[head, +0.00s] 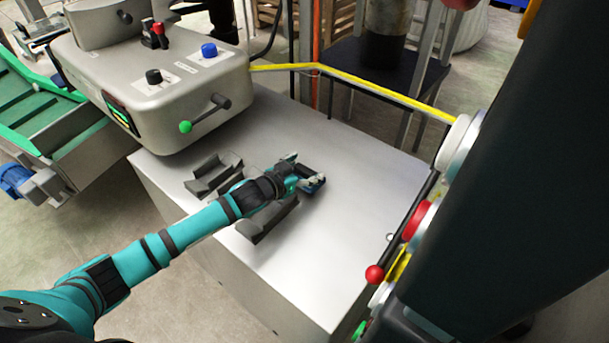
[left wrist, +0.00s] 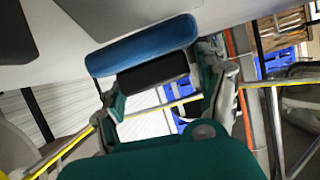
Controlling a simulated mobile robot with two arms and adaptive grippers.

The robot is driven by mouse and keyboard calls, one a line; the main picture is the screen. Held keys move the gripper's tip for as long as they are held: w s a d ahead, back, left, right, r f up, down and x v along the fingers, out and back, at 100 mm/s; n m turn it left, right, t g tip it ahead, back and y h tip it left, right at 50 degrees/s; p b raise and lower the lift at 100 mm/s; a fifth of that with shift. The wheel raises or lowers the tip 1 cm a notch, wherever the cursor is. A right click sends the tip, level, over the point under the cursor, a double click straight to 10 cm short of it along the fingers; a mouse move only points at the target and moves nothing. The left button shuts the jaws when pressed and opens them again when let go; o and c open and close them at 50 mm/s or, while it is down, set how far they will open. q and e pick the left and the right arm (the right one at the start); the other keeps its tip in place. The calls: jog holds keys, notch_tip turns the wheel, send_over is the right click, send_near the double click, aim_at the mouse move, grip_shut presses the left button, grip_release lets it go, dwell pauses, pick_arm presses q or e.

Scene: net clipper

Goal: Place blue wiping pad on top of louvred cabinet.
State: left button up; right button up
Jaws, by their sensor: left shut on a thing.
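The blue wiping pad (left wrist: 145,48) has a blue body and a black part on its gripper side. In the head view only a small dark and blue piece of it (head: 313,184) shows at my fingertips. My left gripper (head: 298,176) is shut on the pad; in the left wrist view its fingers (left wrist: 165,98) stand on either side of the black part. The pad is over the flat metal top of a grey cabinet (head: 350,160). I cannot tell whether it touches that top. No louvres show on the cabinet's visible sides. My right gripper is not in view.
Two dark grey V-shaped holders (head: 212,176) are on the top, one partly behind my arm. A grey control box (head: 165,85) with a green-tipped lever stands at the back left. A yellow rail (head: 380,93) runs behind. A red ball knob (head: 375,273) is at the right edge.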

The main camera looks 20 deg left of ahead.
pick_arm(q)
notch_tip(320, 180, down, 2)
jog(key=shift+f, duration=0.1)
jog(key=o, duration=1.3)
jog(key=shift+o, duration=0.2)
jog(key=shift+s, duration=0.1)
jog(key=v, duration=1.2)
jog(key=shift+p, duration=0.4)
